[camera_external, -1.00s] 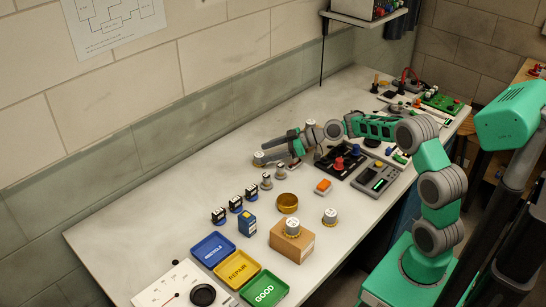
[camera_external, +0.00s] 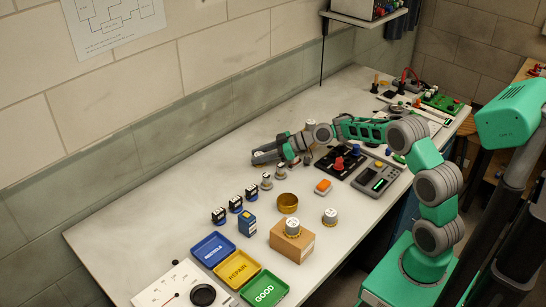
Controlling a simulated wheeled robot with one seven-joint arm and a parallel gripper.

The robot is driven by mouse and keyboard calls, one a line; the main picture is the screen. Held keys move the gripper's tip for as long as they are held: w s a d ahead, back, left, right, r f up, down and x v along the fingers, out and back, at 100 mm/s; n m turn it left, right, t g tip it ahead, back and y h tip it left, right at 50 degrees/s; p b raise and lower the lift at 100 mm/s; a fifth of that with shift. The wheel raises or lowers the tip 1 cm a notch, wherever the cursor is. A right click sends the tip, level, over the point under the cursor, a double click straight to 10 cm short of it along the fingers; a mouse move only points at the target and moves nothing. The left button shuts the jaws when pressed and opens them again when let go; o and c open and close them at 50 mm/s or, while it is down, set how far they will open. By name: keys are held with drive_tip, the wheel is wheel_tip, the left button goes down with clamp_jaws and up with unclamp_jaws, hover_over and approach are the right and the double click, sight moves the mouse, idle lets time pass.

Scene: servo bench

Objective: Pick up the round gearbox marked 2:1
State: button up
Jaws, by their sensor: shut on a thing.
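My gripper (camera_external: 258,157) is at the far left end of my outstretched arm, low over the back of the bench. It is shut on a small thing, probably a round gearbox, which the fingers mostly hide. Two small round grey gearboxes (camera_external: 267,181) and (camera_external: 280,173) stand just in front of the gripper. Another round gearbox (camera_external: 330,216) stands on the open bench, and one more (camera_external: 292,227) stands on a cardboard box (camera_external: 291,244). The marks on the gearboxes are too small to read, so I cannot tell which is 2:1.
Blue (camera_external: 213,250), yellow (camera_external: 237,270) and green (camera_external: 264,289) trays lie at the front left. A black fixture (camera_external: 338,161) sits under my arm. The bench's back left is clear.

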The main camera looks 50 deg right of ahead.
clamp_jaws()
